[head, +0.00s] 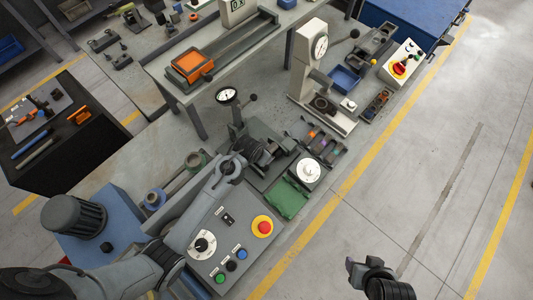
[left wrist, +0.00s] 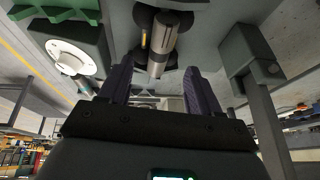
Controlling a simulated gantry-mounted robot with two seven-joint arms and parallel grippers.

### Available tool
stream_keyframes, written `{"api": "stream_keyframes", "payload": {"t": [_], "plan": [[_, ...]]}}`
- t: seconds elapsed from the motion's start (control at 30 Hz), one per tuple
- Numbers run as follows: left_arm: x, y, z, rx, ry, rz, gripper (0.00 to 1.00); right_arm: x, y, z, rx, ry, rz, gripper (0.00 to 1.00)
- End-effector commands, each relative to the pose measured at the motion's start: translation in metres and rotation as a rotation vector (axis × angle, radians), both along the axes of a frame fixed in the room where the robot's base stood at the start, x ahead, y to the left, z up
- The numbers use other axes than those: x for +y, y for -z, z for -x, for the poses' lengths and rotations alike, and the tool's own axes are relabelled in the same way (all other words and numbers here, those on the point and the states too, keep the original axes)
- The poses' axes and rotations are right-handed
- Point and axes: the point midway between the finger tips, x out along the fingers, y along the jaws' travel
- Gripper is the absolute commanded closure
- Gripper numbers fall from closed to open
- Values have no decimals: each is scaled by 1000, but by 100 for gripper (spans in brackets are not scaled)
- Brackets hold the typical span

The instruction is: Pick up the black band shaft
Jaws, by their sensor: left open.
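My left gripper (head: 268,150) is over the bench beside the dark fixture, and its arm hides part of that spot. In the left wrist view the left gripper (left wrist: 160,88) is open, with its fingers apart. A silver cylindrical shaft (left wrist: 158,56) with a dark section near its upper end shows ahead, between the fingers in the picture. Neither finger visibly touches it. Whether the dark section is a black band is unclear. Several colour-banded pieces (head: 322,142) sit in a rack to the right of the left gripper. My right gripper (head: 364,268) is over the floor, away from the bench.
A white dial (head: 307,171) and a green tray (head: 288,198) stand just right of the left gripper. A control panel (head: 225,238) with an emergency stop lies in front. A dial gauge (head: 228,96) stands behind. A white press (head: 308,62) stands farther back. The right-hand floor is clear.

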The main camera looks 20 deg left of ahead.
Motion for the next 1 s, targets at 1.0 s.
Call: {"api": "stream_keyframes", "payload": {"t": [1.0], "plan": [[-3,62,-28,0,-1,0,37,2,-6,0,0,5,-9,43]]}}
